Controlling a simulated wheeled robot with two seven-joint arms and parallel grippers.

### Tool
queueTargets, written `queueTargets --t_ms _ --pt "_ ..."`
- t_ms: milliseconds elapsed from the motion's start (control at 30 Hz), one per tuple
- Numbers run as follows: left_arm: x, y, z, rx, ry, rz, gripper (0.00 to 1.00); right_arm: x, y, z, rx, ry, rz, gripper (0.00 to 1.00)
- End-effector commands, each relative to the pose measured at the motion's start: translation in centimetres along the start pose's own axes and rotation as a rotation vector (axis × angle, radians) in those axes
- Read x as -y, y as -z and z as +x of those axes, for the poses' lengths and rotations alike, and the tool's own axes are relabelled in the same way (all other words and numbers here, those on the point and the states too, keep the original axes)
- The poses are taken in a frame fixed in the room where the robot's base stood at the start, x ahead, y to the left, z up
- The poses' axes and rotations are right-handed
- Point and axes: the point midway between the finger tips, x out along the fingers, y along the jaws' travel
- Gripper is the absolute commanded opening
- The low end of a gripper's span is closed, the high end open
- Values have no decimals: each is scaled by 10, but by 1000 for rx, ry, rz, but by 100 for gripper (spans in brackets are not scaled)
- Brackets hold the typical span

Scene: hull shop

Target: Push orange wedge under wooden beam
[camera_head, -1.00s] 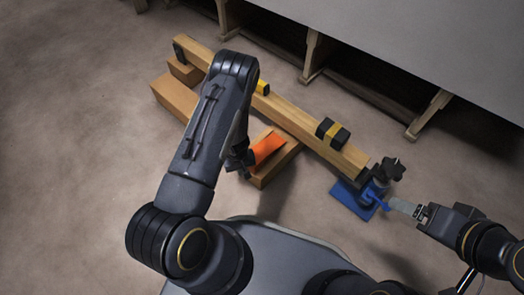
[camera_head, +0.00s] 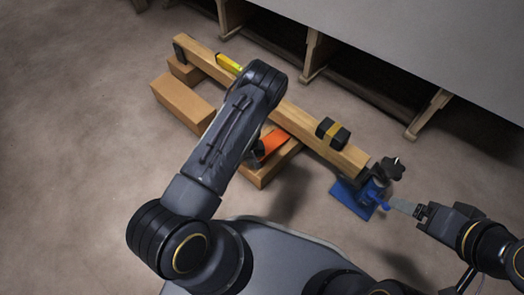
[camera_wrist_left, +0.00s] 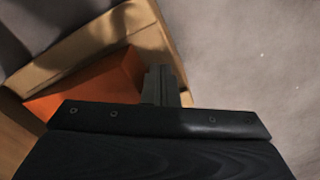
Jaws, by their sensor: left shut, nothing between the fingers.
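The orange wedge (camera_head: 273,143) lies on a wooden block (camera_head: 284,163), its far end close to or under the wooden beam (camera_head: 345,157); my arm hides part of that spot. The wedge also shows in the left wrist view (camera_wrist_left: 100,88). My left gripper (camera_head: 257,157) is shut and empty, at the near end of the wedge; its fingertips show in the wrist view (camera_wrist_left: 163,85), beside the wedge. I cannot tell whether they touch. My right gripper (camera_head: 422,213) is shut on the grey-ended handle of a blue jack (camera_head: 352,198) at the beam's right end.
A yellow level (camera_head: 228,63) and a black block with a yellow band (camera_head: 333,133) sit on the beam. Wooden blocks (camera_head: 183,102) lie at its left end. A large grey hull (camera_head: 420,45) on wooden supports stands behind. The floor at left is clear.

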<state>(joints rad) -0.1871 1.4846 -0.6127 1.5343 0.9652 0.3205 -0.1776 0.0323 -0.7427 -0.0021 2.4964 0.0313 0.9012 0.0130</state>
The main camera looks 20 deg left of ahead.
Motion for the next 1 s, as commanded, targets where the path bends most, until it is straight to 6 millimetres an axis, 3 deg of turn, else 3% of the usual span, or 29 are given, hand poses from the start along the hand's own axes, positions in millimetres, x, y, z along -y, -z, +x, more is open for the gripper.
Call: queueTargets --t_ms 1000 --pt "-45 26 2 -1 -2 2 0 -9 -10 20 0 0 0 82"
